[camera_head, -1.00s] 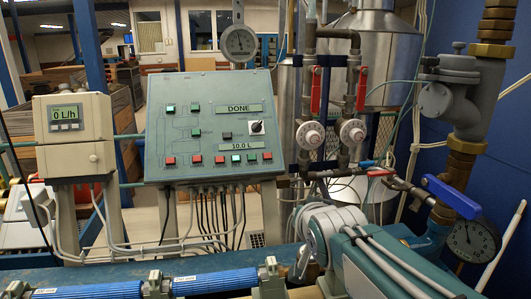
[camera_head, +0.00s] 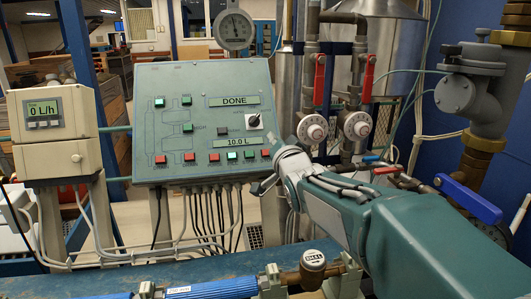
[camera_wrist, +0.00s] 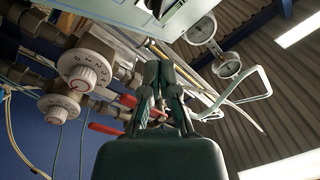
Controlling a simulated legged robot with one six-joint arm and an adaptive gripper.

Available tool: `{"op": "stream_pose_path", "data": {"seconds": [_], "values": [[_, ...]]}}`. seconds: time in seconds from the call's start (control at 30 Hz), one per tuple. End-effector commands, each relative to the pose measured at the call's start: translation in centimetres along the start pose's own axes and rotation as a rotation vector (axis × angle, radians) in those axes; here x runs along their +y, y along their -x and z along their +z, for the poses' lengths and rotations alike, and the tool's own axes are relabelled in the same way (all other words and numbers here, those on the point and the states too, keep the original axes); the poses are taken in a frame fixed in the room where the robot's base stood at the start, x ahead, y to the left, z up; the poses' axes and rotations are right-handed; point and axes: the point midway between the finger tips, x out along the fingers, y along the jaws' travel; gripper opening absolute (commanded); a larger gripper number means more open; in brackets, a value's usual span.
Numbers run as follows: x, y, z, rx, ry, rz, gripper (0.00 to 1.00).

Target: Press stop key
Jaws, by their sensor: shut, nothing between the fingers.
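The sloped grey-green control panel (camera_head: 150,100) stands at centre-left. The displays read DONE (camera_head: 234,100) and 10.0 L (camera_head: 237,143). My gripper (camera_head: 262,187) is just below and right of the panel's lower right corner, apart from the keys. In the wrist view my gripper (camera_wrist: 160,68) is shut and empty, with the panel edge (camera_wrist: 185,18) above it.
Red-handled valves and round dials (camera_head: 313,129) on pipes stand right of the panel. A blue-handled valve (camera_head: 468,198) is farther right. A grey meter box (camera_head: 52,115) reading 0 L/h stands left. Cables (camera_head: 205,215) hang below the panel. A gauge (camera_head: 233,27) stands above it.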

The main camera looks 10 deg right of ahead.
Motion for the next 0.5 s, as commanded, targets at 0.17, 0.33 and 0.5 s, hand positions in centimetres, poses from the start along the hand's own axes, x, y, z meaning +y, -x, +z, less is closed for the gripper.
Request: {"op": "stream_pose_path", "data": {"seconds": [0.17,0.33,0.5], "values": [[0.6,-0.8,0.7,-0.003,0.0,0.002,0.0],[1.8,-2.3,1.8,-0.003,0.0,0.003,0.0],[2.9,-3.8,2.9,-0.004,0.0,0.003,0.0]]}}
